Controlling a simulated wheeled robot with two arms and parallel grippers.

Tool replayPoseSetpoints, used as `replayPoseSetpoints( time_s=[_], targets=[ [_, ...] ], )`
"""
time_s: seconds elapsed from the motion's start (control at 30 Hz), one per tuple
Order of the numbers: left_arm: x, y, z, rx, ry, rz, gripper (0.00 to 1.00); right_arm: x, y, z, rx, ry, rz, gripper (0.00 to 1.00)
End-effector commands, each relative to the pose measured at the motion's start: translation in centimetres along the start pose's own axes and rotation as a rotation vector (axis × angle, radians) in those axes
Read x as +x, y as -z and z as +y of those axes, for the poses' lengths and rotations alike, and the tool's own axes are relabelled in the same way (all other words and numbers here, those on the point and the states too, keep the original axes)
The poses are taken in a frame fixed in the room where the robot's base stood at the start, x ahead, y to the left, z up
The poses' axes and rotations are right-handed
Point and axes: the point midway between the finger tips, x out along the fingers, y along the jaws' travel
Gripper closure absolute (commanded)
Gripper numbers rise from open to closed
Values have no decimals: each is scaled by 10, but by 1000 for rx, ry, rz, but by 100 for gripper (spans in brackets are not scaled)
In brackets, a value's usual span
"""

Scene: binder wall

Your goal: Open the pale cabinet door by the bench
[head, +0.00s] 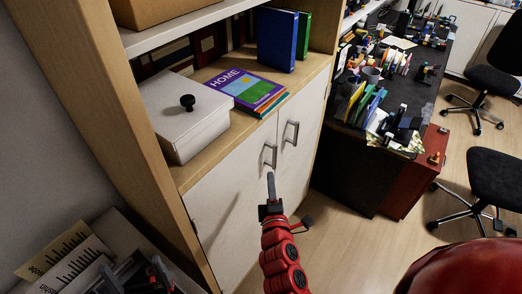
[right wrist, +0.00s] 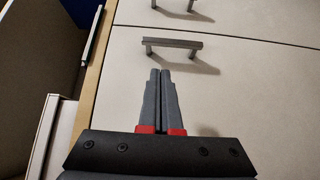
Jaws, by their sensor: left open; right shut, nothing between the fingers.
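The pale cabinet under the shelf has two doors that look closed and flush. The near pale door (head: 228,205) has a grey bar handle (head: 270,155); the far door (head: 300,150) has a similar handle (head: 291,133). My right gripper (head: 270,178) is shut and empty, just in front of and below the near handle. In the right wrist view its fingertips (right wrist: 160,72) point at a bar handle (right wrist: 172,42), apart from it, with the other handle (right wrist: 175,4) cut off at the top edge. My left gripper (head: 138,274) is open and empty at the lower left.
A white box (head: 185,115) with a black knob, a HOME book (head: 240,90) and upright binders (head: 277,40) stand on the cabinet top. A cluttered dark bench (head: 375,125) stands to the right, with office chairs beyond. Papers (head: 65,262) lie near my left gripper. Floor before the doors is clear.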

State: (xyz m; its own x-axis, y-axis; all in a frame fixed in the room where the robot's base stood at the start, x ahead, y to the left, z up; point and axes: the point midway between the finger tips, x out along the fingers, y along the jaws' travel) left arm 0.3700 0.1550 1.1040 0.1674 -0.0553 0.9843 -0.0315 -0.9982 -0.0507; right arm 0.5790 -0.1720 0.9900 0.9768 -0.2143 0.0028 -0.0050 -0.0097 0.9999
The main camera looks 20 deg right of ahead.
Motion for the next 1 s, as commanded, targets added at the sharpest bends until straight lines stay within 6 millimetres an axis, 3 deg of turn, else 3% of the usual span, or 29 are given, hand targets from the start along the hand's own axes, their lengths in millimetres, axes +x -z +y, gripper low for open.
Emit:
replayPoseSetpoints(
  time_s=[0.17, 0.63, 1.0],
  targets=[
    [8, 1, 0, 0, 0, 0, 0, 12, -6, 3, -13, 8, -25, 100],
    [34, 6, -2, 0, 0, 0, 0, 88, -7, 1, -10, 7, -22, 100],
    [35, 6, -2, 0, 0, 0, 0, 100, -6, -1, -9, 7, -17, 100]
  ],
)
